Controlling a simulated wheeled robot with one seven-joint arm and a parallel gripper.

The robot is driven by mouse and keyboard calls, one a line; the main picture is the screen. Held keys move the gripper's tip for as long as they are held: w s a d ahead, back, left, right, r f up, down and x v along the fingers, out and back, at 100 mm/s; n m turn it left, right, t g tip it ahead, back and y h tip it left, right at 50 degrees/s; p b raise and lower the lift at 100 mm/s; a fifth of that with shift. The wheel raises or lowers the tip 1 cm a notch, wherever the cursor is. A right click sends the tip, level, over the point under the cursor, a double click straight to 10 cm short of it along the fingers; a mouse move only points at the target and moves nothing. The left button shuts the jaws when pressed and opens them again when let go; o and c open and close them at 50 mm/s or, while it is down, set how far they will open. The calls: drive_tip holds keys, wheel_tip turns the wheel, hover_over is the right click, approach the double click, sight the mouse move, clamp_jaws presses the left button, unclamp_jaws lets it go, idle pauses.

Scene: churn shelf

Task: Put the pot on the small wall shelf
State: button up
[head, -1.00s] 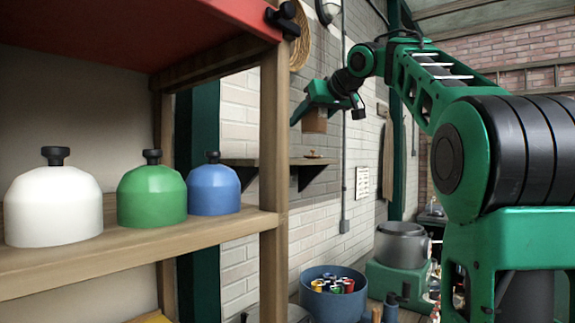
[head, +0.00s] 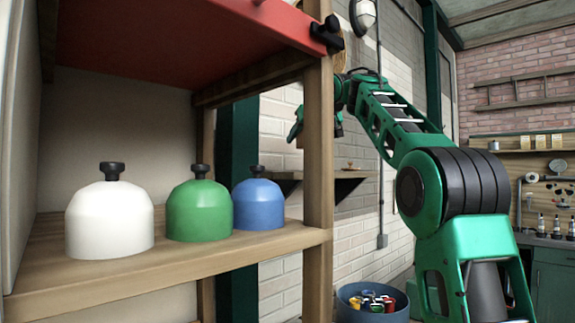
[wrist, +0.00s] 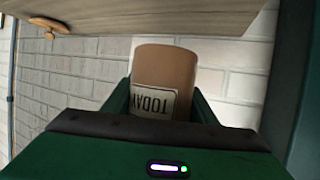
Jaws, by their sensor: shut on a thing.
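My gripper (wrist: 162,105) is shut on a tan-brown pot (wrist: 178,65) with a white label whose letters read upside down in the wrist view. The small wall shelf (wrist: 140,17) is a wooden plank across the top of that view, close to the pot's far end; a thin strip of wall shows between them. In the head view the wall shelf (head: 345,174) is fixed to the brick wall behind the rack post. My gripper (head: 297,128) is above its left part, and the pot is mostly hidden by the post. A small wooden knobbed thing (head: 349,166) is on the shelf.
A wooden rack post (head: 318,170) stands in front of the wall shelf. The rack board (head: 170,262) holds white, green and blue domes under a red upper board (head: 220,35). A blue tub (head: 350,300) of coloured items is below. The wall shelf's right part looks mostly free.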

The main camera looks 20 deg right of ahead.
drive_tip(key=shift+w+a+f, duration=0.25)
drive_tip(key=shift+w+f, duration=0.35)
drive_tip(key=shift+f, duration=0.35)
drive_tip(key=shift+w+a+f, duration=0.25)
drive_tip(key=shift+w+f, duration=0.4)
drive_tip(key=shift+f, duration=0.25)
drive_tip(key=shift+w+a+f, duration=0.25)
drive_tip(key=shift+w+f, duration=0.35)
drive_tip(key=shift+f, duration=0.35)
drive_tip(key=shift+w+f, duration=0.2)
drive_tip(key=shift+f, duration=0.45)
drive_tip(key=o, duration=1.3)
drive_tip(key=shift+f, duration=0.1)
drive_tip(key=v, duration=1.2)
